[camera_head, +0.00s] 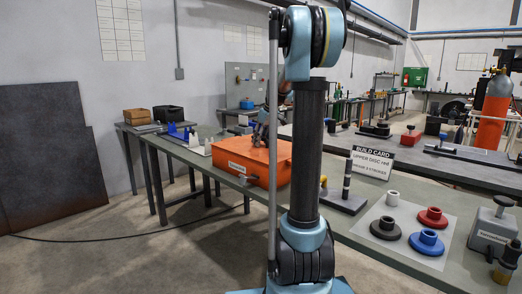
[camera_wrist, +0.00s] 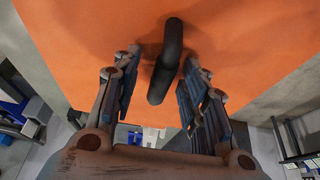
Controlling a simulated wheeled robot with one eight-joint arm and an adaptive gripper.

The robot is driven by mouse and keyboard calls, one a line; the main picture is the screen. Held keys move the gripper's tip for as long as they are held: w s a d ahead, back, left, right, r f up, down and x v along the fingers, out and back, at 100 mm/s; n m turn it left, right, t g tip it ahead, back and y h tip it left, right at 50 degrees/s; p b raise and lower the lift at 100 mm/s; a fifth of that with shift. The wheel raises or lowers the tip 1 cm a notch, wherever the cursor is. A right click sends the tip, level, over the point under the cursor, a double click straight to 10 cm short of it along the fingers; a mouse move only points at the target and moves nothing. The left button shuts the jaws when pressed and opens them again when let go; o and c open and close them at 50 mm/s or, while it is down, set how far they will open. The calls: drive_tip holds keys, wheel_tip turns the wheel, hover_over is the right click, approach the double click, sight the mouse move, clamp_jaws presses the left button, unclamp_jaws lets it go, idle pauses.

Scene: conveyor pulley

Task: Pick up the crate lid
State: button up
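The orange crate (camera_head: 238,167) stands on the workbench left of centre in the head view, its orange lid (camera_head: 283,154) on top. In the wrist view the lid (camera_wrist: 90,40) fills the upper picture, and its dark, rounded handle (camera_wrist: 172,45) stands out from it. My gripper (camera_head: 262,136) is over the lid in the head view, partly hidden by my own arm. In the wrist view my gripper (camera_wrist: 161,75) is open, its fingers on either side of the handle, with gaps showing on both sides.
To the right on the bench are a build card (camera_head: 372,163), a post on a dark base (camera_head: 345,195), a pale mat (camera_head: 362,226) with red disc (camera_head: 432,217), blue disc (camera_head: 427,242) and dark disc (camera_head: 386,228). Blue parts (camera_head: 178,131) stand left of the crate.

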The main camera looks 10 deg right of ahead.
clamp_jaws()
drive_tip(key=shift+r, duration=0.15)
